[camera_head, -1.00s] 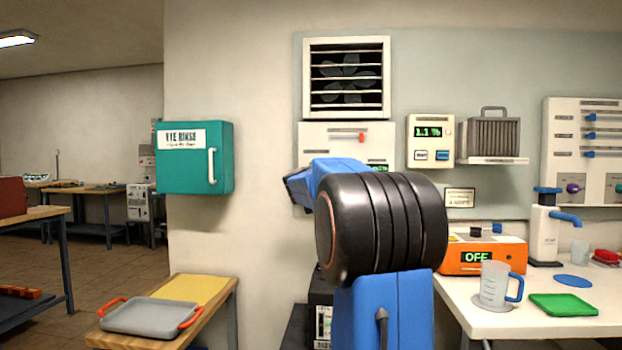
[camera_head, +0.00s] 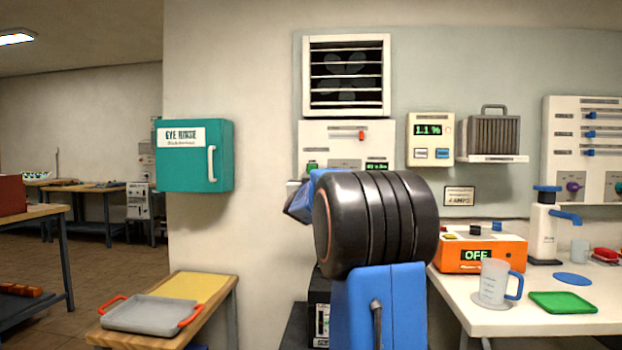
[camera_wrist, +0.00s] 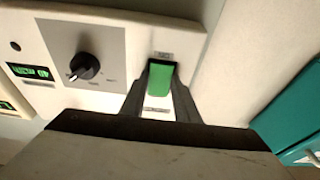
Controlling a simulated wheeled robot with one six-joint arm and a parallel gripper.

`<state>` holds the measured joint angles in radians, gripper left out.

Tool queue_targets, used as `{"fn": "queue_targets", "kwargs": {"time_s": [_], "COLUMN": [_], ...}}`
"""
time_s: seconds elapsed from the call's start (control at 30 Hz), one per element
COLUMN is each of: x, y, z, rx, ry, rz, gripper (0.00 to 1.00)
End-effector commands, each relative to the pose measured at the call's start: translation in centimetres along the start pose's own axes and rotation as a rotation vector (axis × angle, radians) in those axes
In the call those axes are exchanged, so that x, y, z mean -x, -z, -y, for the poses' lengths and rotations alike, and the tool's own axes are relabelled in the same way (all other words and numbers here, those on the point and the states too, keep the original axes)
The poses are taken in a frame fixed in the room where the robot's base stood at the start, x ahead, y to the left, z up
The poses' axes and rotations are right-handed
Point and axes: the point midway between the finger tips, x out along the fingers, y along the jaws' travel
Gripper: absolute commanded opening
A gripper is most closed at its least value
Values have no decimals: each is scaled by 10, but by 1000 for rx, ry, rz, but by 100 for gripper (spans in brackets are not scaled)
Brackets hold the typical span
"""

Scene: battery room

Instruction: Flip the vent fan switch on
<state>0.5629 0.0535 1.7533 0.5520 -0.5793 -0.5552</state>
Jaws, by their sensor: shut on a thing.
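The vent fan (camera_head: 346,78) sits behind a white slatted grille high on the wall. Below it is a white control panel (camera_head: 325,130) with a red slider, a green display and a green switch (camera_head: 312,166). In the wrist view the green switch (camera_wrist: 160,80) stands between the two dark fingers of my gripper (camera_wrist: 164,72), which is shut on it. A black rotary knob (camera_wrist: 84,67) on a grey plate is beside it. In the head view my arm hides the panel's lower part and my fingertips.
A teal eye rinse cabinet (camera_head: 194,156) hangs to the left. A meter reading 1.1 % (camera_head: 431,139) is to the right. The bench (camera_head: 460,300) at right holds an orange box showing OFF, a jug and a green tray.

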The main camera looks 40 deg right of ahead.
Motion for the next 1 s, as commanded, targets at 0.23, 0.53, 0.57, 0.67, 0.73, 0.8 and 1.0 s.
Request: {"fn": "queue_targets", "kwargs": {"time_s": [0.23, 0.53, 0.57, 0.67, 0.73, 0.8, 1.0], "x": [0, 0, 0, 3, 8, 16, 53], "y": [-2, 0, 0, 0, 1, 0, 1], "z": [-2, 0, 0, 0, 0, 1, 0], "rx": [1, 1, 0, 0, 0, 0, 0], "ry": [-3, -1, -1, 0, 1, 1, 1], "rz": [3, 2, 2, 1, 1, 2, 1], "gripper": [30, 47, 47, 47, 47, 47, 47]}}
